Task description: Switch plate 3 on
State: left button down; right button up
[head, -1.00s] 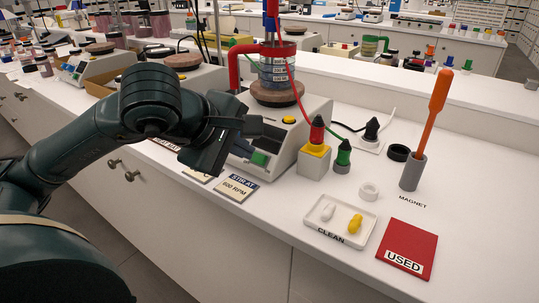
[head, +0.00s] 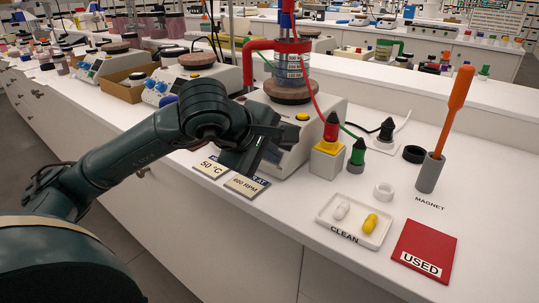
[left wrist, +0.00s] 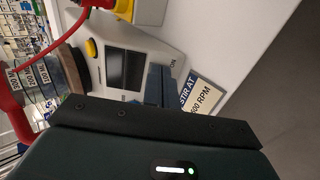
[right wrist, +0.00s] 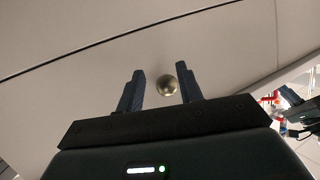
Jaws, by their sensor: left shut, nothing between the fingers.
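The hotplate (head: 318,128) with a wooden top (head: 287,92) and a glass vessel on it stands centre in the head view. Its yellow button (head: 302,116) shows. In the left wrist view its dark display (left wrist: 125,68) and yellow button (left wrist: 91,48) show. My left gripper (head: 254,158) is shut and empty at the hotplate's front; its fingers (left wrist: 158,85) lie over the panel beside the display, by the letters "ON". They hide the switch area, and I cannot tell whether they touch it. My right gripper (right wrist: 160,88) is open and empty, facing a round metal knob (right wrist: 167,85).
Cards reading 50 °C (head: 210,167) and 600 RPM (head: 246,185) lie before the hotplate. To its right are a red plug on a yellow-topped block (head: 327,160), a green plug (head: 356,155), a CLEAN tray (head: 332,222), a red USED mat (head: 425,245) and an orange-handled rod (head: 455,105).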

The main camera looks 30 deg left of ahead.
pick_arm(q)
jog(key=shift+w+f, duration=0.2)
jog(key=shift+f, duration=0.05)
jog(key=shift+w+f+b, duration=0.1)
jog(key=shift+w+b, duration=0.05)
jog(key=shift+b, duration=0.2)
jog(key=v, duration=1.7)
dwell(0.4)
